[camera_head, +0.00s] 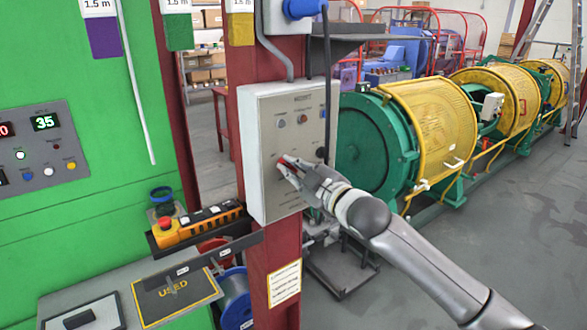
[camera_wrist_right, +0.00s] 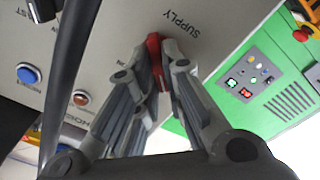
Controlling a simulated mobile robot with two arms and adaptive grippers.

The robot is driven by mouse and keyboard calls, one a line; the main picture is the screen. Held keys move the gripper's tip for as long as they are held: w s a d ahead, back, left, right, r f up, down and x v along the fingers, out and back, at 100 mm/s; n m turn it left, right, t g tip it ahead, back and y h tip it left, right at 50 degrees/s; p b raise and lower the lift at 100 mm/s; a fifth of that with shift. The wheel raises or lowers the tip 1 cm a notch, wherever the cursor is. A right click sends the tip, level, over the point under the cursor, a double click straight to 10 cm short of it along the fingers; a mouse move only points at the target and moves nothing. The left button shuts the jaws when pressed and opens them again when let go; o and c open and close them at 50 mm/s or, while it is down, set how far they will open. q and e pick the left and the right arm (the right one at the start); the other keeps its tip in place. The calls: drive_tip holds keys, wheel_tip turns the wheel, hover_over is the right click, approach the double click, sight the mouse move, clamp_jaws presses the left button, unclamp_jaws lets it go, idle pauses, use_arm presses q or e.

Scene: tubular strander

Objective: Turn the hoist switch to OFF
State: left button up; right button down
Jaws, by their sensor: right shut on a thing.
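A light grey control box (camera_head: 262,190) is mounted on the red post. A red switch handle (camera_head: 283,160) sits on its front face. In the right wrist view the red handle (camera_wrist_right: 154,50) stands beside the printed word SUPPLY. My right gripper (camera_head: 288,170) reaches in from the lower right, and its two fingers (camera_wrist_right: 164,62) are closed on either side of the handle. The fingers hide part of the handle and nearby markings, so I cannot tell which position it points to. My left gripper is not in view.
A blue button (camera_wrist_right: 28,74) and an orange-red button (camera_wrist_right: 81,98) are on the same face. A dark cable (camera_head: 327,90) hangs in front of the box. A yellow pendant (camera_head: 195,225) lies on a shelf below left. Yellow-guarded strander drums (camera_head: 435,125) stand behind right.

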drive_tip(key=shift+f, duration=0.1)
idle(0.3)
drive_tip(key=c, duration=1.6)
unclamp_jaws()
drive_tip(key=shift+o, duration=0.3)
drive_tip(key=v, duration=1.2)
